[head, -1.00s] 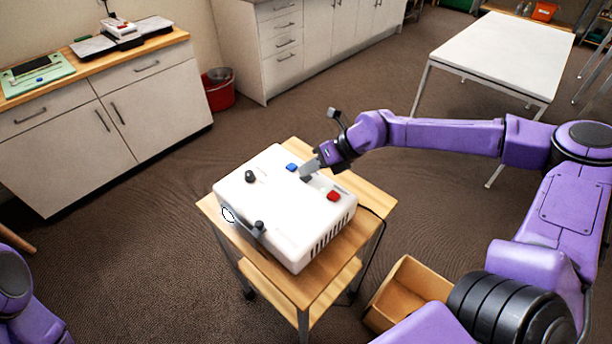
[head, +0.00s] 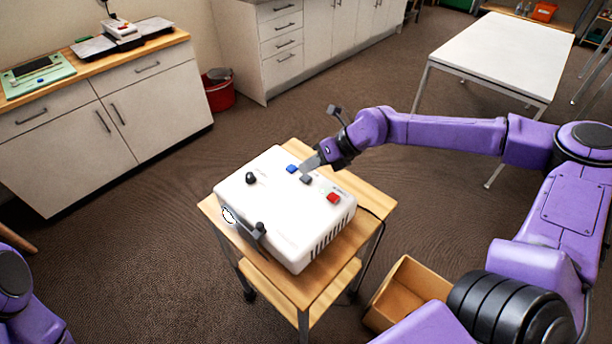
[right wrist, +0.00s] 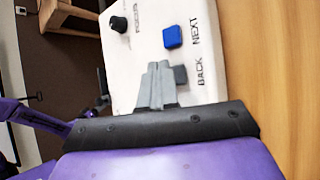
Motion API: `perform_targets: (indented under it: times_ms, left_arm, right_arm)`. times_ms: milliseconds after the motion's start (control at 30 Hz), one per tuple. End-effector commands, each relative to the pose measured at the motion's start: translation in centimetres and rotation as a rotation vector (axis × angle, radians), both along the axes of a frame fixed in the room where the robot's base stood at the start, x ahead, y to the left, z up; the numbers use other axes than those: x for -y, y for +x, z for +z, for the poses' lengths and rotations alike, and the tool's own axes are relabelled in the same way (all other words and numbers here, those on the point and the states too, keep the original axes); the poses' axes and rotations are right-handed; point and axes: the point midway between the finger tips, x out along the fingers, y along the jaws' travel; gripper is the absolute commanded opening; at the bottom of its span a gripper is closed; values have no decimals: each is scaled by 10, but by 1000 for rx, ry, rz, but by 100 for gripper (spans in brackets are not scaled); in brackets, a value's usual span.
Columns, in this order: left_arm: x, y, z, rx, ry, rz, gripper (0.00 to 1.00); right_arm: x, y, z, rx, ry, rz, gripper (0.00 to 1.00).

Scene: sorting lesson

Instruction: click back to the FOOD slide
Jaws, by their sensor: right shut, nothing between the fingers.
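The white projector (head: 283,215) sits on a small wooden cart. On its top are a blue button (head: 292,169), a grey button (head: 306,179) and a red button (head: 334,197). In the right wrist view the blue button (right wrist: 172,37) lies by the word NEXT and the grey button (right wrist: 181,75) by the word BACK. My right gripper (head: 306,165) is shut and empty, its tips close to the blue and grey buttons. In the right wrist view its fingers (right wrist: 158,75) lie beside the grey button; I cannot tell whether they touch the top. My left gripper is out of view.
The wooden cart (head: 371,203) has a lower shelf, and a cable hangs at its right. A black FOCUS knob (right wrist: 119,24) stands near the blue button. An open wooden box (head: 402,292) is at the cart's right. A white table (head: 507,50) stands farther back.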

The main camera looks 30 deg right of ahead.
Motion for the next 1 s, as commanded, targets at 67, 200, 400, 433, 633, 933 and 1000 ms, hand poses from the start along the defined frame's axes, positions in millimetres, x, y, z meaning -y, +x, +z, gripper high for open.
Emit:
perform_targets:
  times_ms: [67,200,400,433,633,933,1000]
  left_arm:
    - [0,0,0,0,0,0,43]
    - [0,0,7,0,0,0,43]
    - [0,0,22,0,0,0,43]
    - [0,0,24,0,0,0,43]
    - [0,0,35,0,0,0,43]
    - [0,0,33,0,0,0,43]
    - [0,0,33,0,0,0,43]
  right_arm:
    - [0,0,1,0,0,0,0]
    - [0,0,10,1,0,-1,0]
    - [0,0,31,0,2,-1,0]
    - [0,0,34,0,2,-1,0]
    - [0,0,51,0,0,0,0]
    - [0,0,50,0,0,0,0]
    - [0,0,50,0,0,0,0]
